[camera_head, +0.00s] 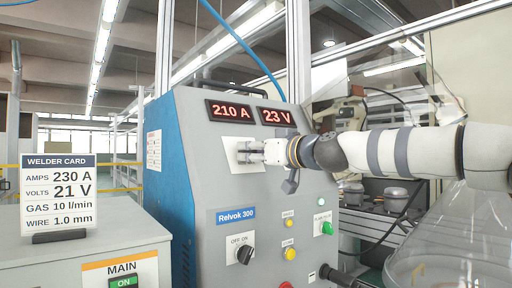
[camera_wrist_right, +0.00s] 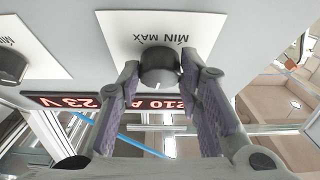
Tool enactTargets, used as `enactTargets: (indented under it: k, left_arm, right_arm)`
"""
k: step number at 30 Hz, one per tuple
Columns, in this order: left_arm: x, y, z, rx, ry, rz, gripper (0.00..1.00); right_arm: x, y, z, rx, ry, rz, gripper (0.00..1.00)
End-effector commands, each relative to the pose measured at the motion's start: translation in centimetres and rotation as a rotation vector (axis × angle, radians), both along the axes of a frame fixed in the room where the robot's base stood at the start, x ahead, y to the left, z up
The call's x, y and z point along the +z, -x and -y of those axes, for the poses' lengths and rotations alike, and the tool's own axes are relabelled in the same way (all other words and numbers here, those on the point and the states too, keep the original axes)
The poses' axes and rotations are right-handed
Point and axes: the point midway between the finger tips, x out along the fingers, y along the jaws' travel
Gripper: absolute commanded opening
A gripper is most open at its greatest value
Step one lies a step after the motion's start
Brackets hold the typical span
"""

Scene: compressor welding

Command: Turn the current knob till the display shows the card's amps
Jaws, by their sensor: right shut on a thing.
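The welder panel (camera_head: 213,185) faces me. Its current display (camera_head: 231,111) reads 210 A and its voltage display (camera_head: 276,117) reads 23 V. The welder card (camera_head: 58,196) at the left reads 230 A, 21 V, 10 l/min and 1.0 mm. My right gripper (camera_head: 246,152) is at the current knob's plate (camera_head: 230,143), below the 210 A display. In the wrist view, the black current knob (camera_wrist_right: 160,67) with MIN and MAX marks sits between the fingertips of my right gripper (camera_wrist_right: 169,75), which is shut on it. My left gripper is not in view.
A second black knob (camera_wrist_right: 11,66) on its own plate shows at the left of the wrist view. A MAIN switch box (camera_head: 121,272) stands at front left.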

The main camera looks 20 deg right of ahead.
Motion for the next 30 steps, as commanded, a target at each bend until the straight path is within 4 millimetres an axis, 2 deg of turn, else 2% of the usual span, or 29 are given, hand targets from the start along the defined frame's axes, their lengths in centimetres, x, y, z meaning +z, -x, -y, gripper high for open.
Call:
enactTargets:
  k: [1,2,9,21,30]
  left_arm:
    - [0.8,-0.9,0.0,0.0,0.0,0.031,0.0]
    - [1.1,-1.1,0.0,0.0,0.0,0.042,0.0]
    - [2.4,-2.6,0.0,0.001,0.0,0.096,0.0]
    - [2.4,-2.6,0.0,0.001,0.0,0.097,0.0]
    - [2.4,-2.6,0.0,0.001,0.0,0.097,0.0]
  right_arm:
    - [0.9,0.6,-0.2,-0.015,-0.024,-0.002,0.05]
    - [1.0,0.6,-0.3,-0.027,-0.046,-0.009,0.05]
    - [0.7,0.5,-0.6,-0.134,-0.226,-0.076,0.05]
    - [0.2,0.2,-0.9,-0.277,-0.469,-0.171,0.05]
    - [0.3,0.2,-1.0,-0.33,-0.564,-0.206,0.05]
